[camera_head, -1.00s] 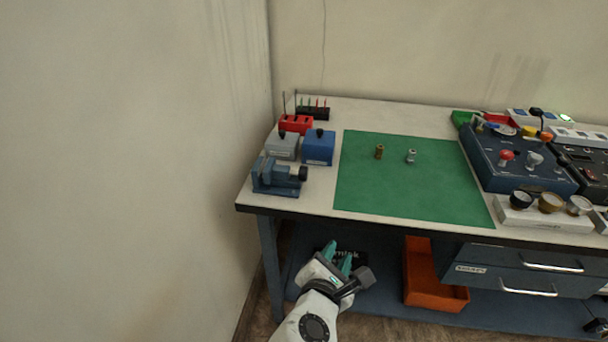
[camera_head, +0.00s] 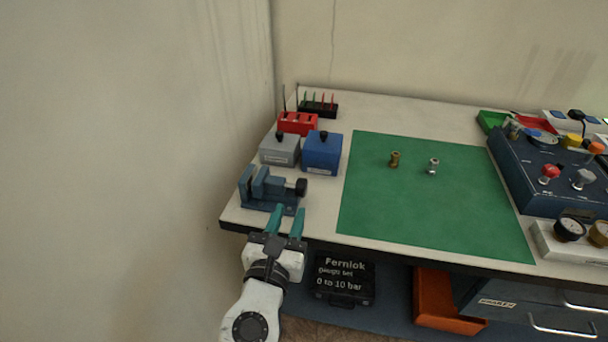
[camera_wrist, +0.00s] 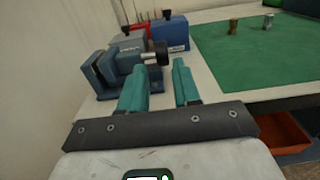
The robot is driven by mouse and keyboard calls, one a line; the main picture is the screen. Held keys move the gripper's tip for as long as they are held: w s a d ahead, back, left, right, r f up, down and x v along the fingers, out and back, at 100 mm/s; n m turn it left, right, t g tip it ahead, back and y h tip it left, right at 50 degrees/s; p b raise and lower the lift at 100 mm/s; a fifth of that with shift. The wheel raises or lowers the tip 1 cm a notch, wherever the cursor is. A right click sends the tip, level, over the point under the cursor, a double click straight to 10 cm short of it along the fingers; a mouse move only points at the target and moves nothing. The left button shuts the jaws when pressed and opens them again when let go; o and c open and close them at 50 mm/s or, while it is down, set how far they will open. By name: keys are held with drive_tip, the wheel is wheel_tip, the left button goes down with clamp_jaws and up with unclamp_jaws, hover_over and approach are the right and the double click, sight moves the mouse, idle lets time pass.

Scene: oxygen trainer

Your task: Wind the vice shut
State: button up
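The blue-grey vice (camera_head: 267,190) stands at the left front corner of the bench, with a gap between its jaws. Its black knob (camera_head: 300,187) faces right. In the wrist view the vice (camera_wrist: 118,72) is ahead and to the left, and its black knob (camera_wrist: 157,52) is straight ahead, beyond the fingertips. My gripper (camera_head: 288,209) has teal fingers and is just in front of the vice at the bench's front edge. It also shows in the wrist view (camera_wrist: 162,75), its fingers apart with nothing between them. I see no contact with the knob.
A blue box (camera_head: 322,153) and a grey box (camera_head: 281,149) stand behind the vice, with a red block (camera_head: 297,123) farther back. A green mat (camera_head: 430,205) with two small fittings lies to the right. The wall is close on the left.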

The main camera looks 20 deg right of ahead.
sight(300, 186)
drive_tip(key=x, duration=1)
drive_tip(key=shift+w+d, duration=0.1)
drive_tip(key=shift+d, duration=0.05)
drive_tip(key=shift+c, duration=0.5)
clamp_jaws()
